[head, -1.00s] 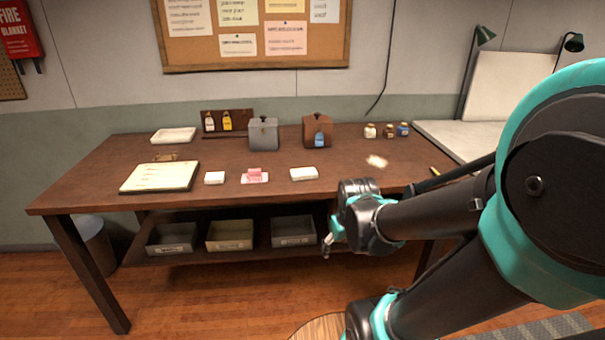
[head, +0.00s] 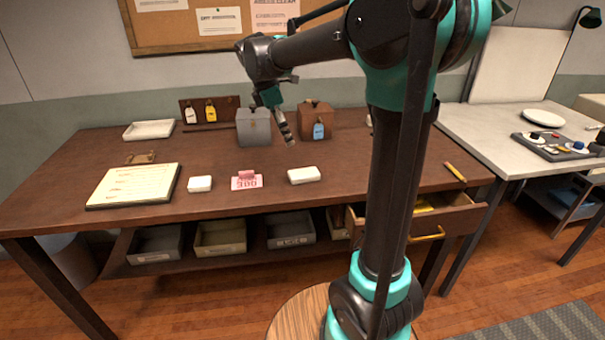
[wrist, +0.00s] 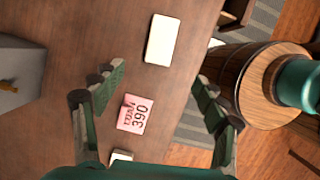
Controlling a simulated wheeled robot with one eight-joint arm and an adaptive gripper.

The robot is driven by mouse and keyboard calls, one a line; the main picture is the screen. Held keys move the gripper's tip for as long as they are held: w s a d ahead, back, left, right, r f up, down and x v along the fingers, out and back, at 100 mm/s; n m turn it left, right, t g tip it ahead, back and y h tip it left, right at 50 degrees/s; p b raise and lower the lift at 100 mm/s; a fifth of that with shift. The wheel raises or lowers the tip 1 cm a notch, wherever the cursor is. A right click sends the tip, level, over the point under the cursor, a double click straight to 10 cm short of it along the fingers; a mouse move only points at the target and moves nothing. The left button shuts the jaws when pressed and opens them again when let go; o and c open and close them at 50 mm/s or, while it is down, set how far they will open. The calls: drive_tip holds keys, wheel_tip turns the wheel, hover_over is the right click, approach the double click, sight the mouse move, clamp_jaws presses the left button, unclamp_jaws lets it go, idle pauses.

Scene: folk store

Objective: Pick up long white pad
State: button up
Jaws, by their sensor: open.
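The long white pad (head: 304,175) lies flat near the front edge of the brown table (head: 80,205), right of a pink numbered card. It also shows in the wrist view as a white rectangle (wrist: 161,39), lying ahead of the fingertips. My gripper (head: 287,133) hangs above the table behind the pad, pointing down. In the wrist view my gripper (wrist: 160,77) has its fingers wide apart with nothing between them at their height. The pink card (wrist: 136,115) shows between the fingers, on the table below.
A shorter white block (head: 200,183) and a clipboard (head: 135,186) lie to the left. A grey box (head: 254,128) and a brown box (head: 315,118) with a blue tag stand behind. A drawer (head: 450,215) stands open at the table's front right. Bins sit on the lower shelf.

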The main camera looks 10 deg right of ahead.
hover_over(304, 173)
drive_tip(key=a, duration=0.3)
wheel_tip(304, 173, down, 10)
drive_tip(key=shift+r, duration=0.2)
drive_tip(key=x, duration=0.2)
drive_tip(key=d+x, duration=0.1)
drive_tip(key=x, duration=0.1)
drive_tip(key=shift+d+f, duration=0.2)
drive_tip(key=shift+f, duration=0.35)
drive_tip(key=shift+c, duration=0.6)
drive_tip(key=c, duration=0.7)
